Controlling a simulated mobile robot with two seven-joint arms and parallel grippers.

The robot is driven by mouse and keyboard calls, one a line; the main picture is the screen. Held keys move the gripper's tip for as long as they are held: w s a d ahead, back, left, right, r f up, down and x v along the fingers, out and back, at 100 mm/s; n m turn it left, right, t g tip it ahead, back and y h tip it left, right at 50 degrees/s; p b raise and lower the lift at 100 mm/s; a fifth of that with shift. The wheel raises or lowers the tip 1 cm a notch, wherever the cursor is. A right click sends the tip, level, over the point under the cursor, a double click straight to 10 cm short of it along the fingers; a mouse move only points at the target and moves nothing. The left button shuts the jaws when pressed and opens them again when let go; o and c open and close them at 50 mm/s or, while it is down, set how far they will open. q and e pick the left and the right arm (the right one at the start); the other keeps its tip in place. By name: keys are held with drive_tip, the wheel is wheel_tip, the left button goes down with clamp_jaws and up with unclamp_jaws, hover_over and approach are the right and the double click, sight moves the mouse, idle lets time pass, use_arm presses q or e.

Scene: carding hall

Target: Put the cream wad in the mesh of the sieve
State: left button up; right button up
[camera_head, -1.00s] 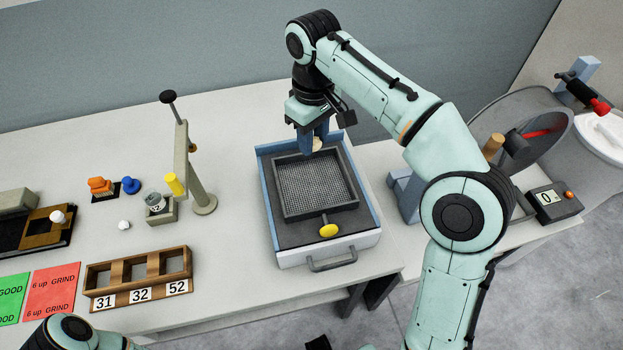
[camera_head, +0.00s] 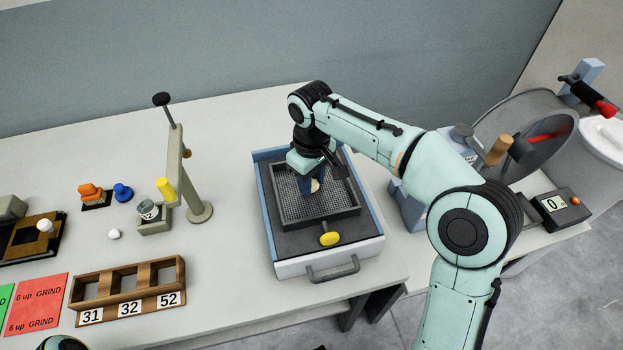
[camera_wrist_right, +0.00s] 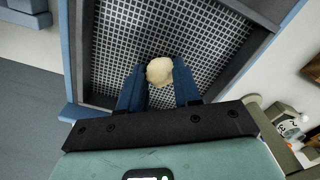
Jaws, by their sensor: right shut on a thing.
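The sieve (camera_head: 348,209) is a dark square frame with a grey mesh floor, set in a blue and white tray unit on the table. My right gripper (camera_head: 312,186) points down over the back middle of the mesh. It is shut on the cream wad (camera_head: 315,186). In the right wrist view the cream wad (camera_wrist_right: 160,71) sits between the blue fingertips, with the mesh (camera_wrist_right: 150,35) behind it. I cannot tell whether the wad touches the mesh. Only a bit of my left arm shows at the bottom edge of the head view; its gripper is out of frame.
A yellow knob (camera_head: 330,239) stands in front of the sieve. A post stand (camera_head: 199,211) and a wooden rack (camera_head: 128,290) are to its left. A small white wad (camera_head: 114,234) lies on the table. A display box (camera_head: 558,208) is on the right.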

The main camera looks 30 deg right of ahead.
drive_tip(key=shift+f, duration=0.15)
drive_tip(key=o, duration=1)
use_arm(q)
drive_tip(key=shift+f, duration=0.1)
drive_tip(key=r+p, duration=0.1)
drive_tip(key=r, duration=0.1)
drive_tip(key=w+r+p, duration=0.1)
drive_tip(key=p, duration=0.1)
drive_tip(key=shift+w+r, duration=0.2)
drive_tip(key=shift+r, duration=0.2)
use_arm(e)
wheel_tip(320, 180, up, 12)
